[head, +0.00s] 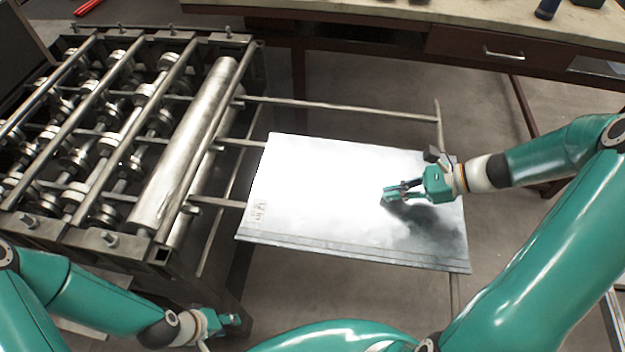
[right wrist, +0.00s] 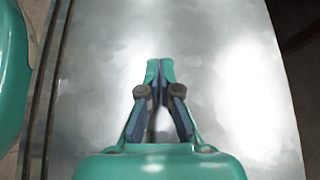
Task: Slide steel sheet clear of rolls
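The steel sheet (head: 320,190) lies flat on the support arms to the right of the roll-forming machine. Its left edge is apart from the long rolls (head: 188,150), with a visible gap between. A dark fold line runs along its near edge, and small marks show at its left. My right gripper (head: 388,195) is over the right half of the sheet, fingertips at or just above its surface; contact is unclear. In the right wrist view its fingertips (right wrist: 160,68) meet, with nothing seen between them. My left gripper (head: 228,321) is low at the machine's near side, its fingers unclear.
The machine frame (head: 110,245) with several roller shafts fills the left. Support rails (head: 340,108) extend right from it to an end bar (head: 438,125). A workbench with a drawer (head: 490,45) runs along the back. Open floor lies right of the sheet.

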